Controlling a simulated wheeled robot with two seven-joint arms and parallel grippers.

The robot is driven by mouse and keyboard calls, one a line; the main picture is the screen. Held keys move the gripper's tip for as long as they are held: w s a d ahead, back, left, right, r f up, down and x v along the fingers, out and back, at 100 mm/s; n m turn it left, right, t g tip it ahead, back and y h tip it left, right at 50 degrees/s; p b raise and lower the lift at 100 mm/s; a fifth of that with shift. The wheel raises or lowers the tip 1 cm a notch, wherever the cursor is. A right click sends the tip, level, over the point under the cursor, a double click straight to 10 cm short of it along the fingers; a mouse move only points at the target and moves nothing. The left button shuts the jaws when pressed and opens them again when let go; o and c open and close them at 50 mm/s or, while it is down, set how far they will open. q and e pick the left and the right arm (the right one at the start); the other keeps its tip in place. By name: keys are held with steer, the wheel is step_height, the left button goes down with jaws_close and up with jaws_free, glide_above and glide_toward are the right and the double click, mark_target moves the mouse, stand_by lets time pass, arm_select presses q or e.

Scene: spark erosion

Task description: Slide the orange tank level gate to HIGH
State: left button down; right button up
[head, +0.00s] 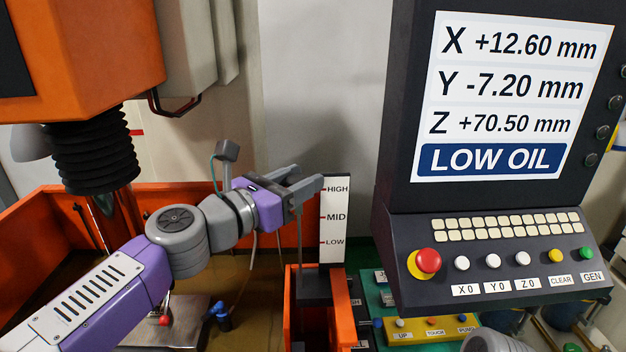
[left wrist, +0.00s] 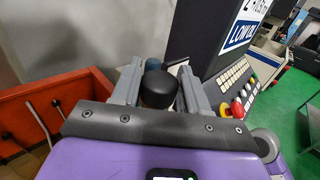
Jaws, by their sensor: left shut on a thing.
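My left gripper (head: 308,183) is at the upper part of the white level scale (head: 334,203), beside its HIGH mark. In the left wrist view its fingers (left wrist: 157,88) are on either side of a round black knob (left wrist: 157,92), and it is shut on that knob. The fingers hide most of the knob in the head view. A thin grey rod (head: 300,235) runs down from the gripper to a dark grey block (head: 314,284) at the corner of the orange tank (head: 276,212). My right gripper is out of view.
The control console (head: 490,262) with buttons and a screen reading LOW OIL stands close to the right of the scale. The orange machine head with black bellows (head: 95,150) hangs over the tank at left.

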arm_select(q)
steer(key=shift+r, duration=0.2)
steer(key=c, duration=0.7)
jaws_free()
steer(key=v, duration=0.7)
steer(key=shift+s+a, duration=0.1)
steer(key=shift+a, duration=0.05)
steer(key=shift+s+a, duration=0.1)
steer(key=shift+s, duration=0.05)
